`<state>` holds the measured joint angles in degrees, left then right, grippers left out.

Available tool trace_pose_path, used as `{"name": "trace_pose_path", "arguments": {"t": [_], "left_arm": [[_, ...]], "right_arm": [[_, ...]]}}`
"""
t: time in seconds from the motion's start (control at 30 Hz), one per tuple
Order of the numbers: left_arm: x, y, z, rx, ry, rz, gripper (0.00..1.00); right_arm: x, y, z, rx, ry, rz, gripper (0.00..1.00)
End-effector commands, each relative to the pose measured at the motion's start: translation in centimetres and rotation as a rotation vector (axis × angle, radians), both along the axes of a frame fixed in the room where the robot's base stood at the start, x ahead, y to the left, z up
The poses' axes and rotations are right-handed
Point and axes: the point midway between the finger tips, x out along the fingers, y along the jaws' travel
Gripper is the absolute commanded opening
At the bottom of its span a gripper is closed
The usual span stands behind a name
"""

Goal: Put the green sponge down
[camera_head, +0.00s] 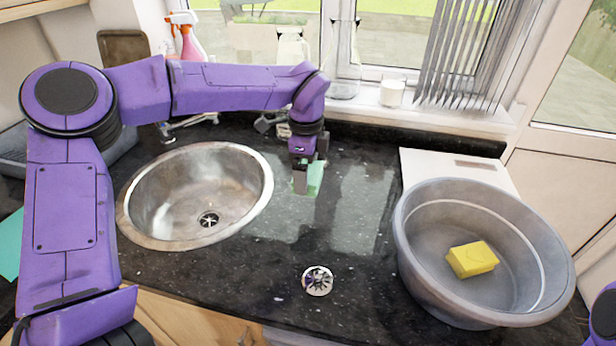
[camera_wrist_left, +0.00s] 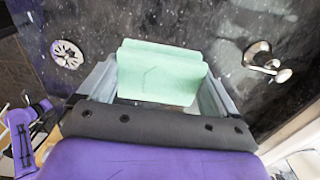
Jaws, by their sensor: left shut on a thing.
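My left gripper (camera_head: 308,182) is over the black granite counter (camera_head: 345,240), to the right of the round steel sink. It is shut on the green sponge (camera_head: 316,177), which is partly hidden by the fingers. In the left wrist view the pale green sponge (camera_wrist_left: 160,72) sits between both fingers, with dark counter beyond it. I cannot tell whether its lower edge touches the counter. My right gripper is not in view.
The steel sink (camera_head: 140,215) is on the left. A grey tub (camera_head: 415,235) holding a yellow sponge (camera_head: 472,259) stands on the right. A metal strainer (camera_head: 317,281) lies near the front. A tap (camera_wrist_left: 268,62) is behind my gripper. The counter between sink and tub is mostly clear.

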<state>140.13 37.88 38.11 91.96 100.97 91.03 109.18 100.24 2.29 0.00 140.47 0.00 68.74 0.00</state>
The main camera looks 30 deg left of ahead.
Motion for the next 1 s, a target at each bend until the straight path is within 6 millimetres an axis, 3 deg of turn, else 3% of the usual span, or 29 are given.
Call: {"name": "trace_pose_path", "arguments": {"t": [0.1,0.2,0.43,0.57,0.97,1.0], "left_arm": [[2.3,1.2,-3.1,0.002,0.008,0.002,0.64],[3.7,1.8,-4.7,0.003,0.006,-0.001,0.64],[5.1,2.6,-6.6,0.002,0.006,-0.001,0.64],[5.1,2.6,-9.5,0.001,0.004,-0.003,0.64],[5.1,2.6,-9.9,0.0,0.003,-0.002,0.64],[5.1,2.6,-9.8,0.0,0.003,-0.002,0.99]], "right_arm": [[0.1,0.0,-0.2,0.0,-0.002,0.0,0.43],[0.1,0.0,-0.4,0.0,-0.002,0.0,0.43],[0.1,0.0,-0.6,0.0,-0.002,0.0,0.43],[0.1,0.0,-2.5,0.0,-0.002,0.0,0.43],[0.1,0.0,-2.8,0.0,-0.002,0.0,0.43],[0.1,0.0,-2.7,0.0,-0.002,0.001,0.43]]}}
